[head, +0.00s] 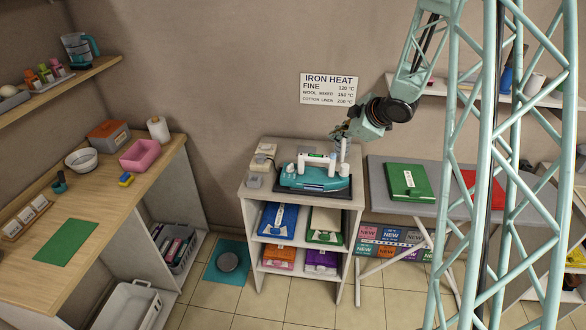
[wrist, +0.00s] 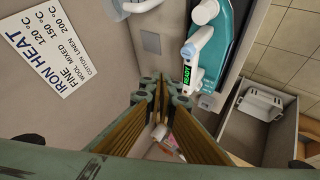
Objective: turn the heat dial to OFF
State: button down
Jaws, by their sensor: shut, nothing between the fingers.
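The teal and white iron (head: 314,178) sits on a dark mat on top of a small shelf unit. It also shows at the top of the wrist view (wrist: 228,45), with a green READY display (wrist: 187,74) on its white part.
An IRON HEAT sign (head: 329,89) hangs on the wall behind. A white upright post (head: 344,152) stands by the iron's right end, close under my gripper. Small grey and beige blocks (head: 262,160) lie left of the iron.

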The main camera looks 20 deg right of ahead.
dwell(0.4)
jog(key=c, duration=3)
grip_release()
jog(key=shift+w+d, duration=0.1)
jog(key=shift+o, duration=1.4)
jog(key=shift+w+d, duration=0.2)
jog(key=o, duration=0.4)
jog(key=w+d+h, duration=0.1)
jog(key=w+d, duration=0.1)
jog(key=w+d+f+m+g+h+b, duration=0.1)
jog(key=w+d, duration=0.1)
jog(key=w+d+m+h, duration=0.1)
jog(key=w+d+h, duration=0.1)
jog(key=w+d, duration=0.1)
jog(key=shift+f+g+b, duration=0.3)
jog(key=shift+f, duration=0.05)
jog(key=shift+c, duration=0.2)
jog(key=a+m+g+y+b, duration=0.1)
jog(key=a+m+g+b, duration=0.2)
jog(key=a, duration=1.9)
jog(key=g, duration=0.4)
jog(key=shift+w+a+r+y, duration=0.2)
jog(key=shift+w+y, duration=0.15)
jog(key=shift+y, duration=0.05)
